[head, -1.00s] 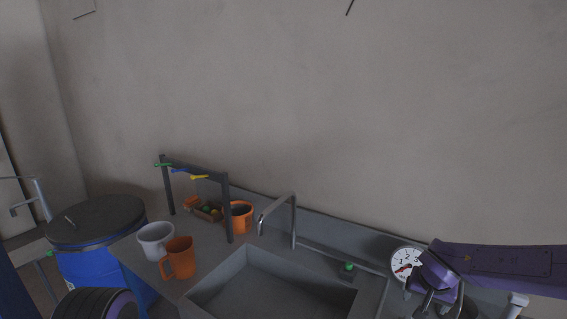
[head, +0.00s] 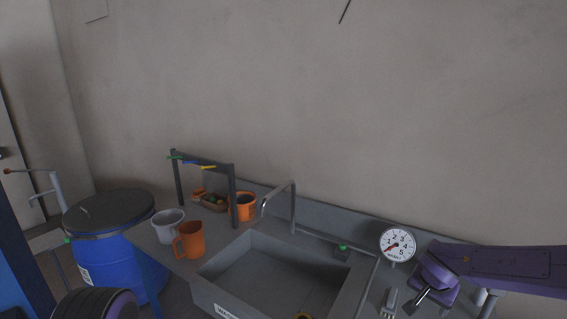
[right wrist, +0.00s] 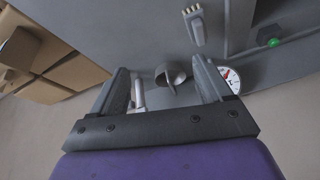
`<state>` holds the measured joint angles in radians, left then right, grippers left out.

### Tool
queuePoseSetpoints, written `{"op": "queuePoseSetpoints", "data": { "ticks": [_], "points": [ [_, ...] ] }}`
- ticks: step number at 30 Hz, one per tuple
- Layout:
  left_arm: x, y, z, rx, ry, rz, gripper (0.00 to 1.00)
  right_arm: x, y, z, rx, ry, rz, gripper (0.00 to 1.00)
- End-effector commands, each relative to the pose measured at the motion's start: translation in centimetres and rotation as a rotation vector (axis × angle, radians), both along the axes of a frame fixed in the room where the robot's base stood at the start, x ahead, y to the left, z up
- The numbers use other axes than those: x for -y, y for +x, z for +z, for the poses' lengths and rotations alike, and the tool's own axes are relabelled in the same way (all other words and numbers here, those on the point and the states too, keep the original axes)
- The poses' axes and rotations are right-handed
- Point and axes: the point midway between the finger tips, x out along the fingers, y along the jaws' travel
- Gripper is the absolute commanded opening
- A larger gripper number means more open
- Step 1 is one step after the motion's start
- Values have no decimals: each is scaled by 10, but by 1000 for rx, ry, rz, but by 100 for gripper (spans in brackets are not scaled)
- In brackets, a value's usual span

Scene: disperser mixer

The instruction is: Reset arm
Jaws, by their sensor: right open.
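My right arm comes in from the right in the head view. Its purple right gripper (head: 424,298) is low at the right, beside the round white gauge (head: 397,244). In the right wrist view the right gripper (right wrist: 164,80) has its two fingers wide apart, with nothing held between them. Beyond the fingers a dark grey cup-like thing (right wrist: 173,74) and a white cylinder (right wrist: 139,92) show, apart from the grip. The gauge is partly hidden behind one finger there. My left gripper is out of view.
A grey sink (head: 265,282) with a bent tap (head: 293,205) fills the middle. A white mug (head: 168,226), orange mug (head: 190,241) and dark rack (head: 234,195) stand left. A blue barrel (head: 130,265) is farther left. A pronged tool (head: 390,303) lies near the gripper. Cardboard boxes (right wrist: 65,70) show in the wrist view.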

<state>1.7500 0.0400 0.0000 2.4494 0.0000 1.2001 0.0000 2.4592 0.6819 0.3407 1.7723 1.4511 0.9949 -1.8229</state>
Motion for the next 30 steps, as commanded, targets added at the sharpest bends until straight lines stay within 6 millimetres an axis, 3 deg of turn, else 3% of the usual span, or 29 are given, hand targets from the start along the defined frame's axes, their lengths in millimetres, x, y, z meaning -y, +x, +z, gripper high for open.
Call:
{"op": "queuePoseSetpoints", "data": {
  "ticks": [8, 11, 14, 18, 20, 24, 27, 30],
  "points": [
    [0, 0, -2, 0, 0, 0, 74, 8, -11, -13, 114, -39, -232, 78],
    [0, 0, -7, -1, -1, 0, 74, 9, -22, -35, 172, -82, -305, 78],
    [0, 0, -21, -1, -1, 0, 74, 4, -44, -80, 240, -136, -349, 78],
    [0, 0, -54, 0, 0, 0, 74, -17, -111, -186, 310, -159, -282, 78],
    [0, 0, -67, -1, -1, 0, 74, -29, -146, -227, 293, -137, -219, 78],
    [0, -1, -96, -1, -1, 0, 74, -51, -239, -305, 155, -83, -38, 78],
    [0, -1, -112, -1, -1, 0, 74, -56, -299, -341, 16, -88, 107, 78],
    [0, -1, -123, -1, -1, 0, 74, -53, -338, -363, -81, -109, 170, 78]
  ]
}}
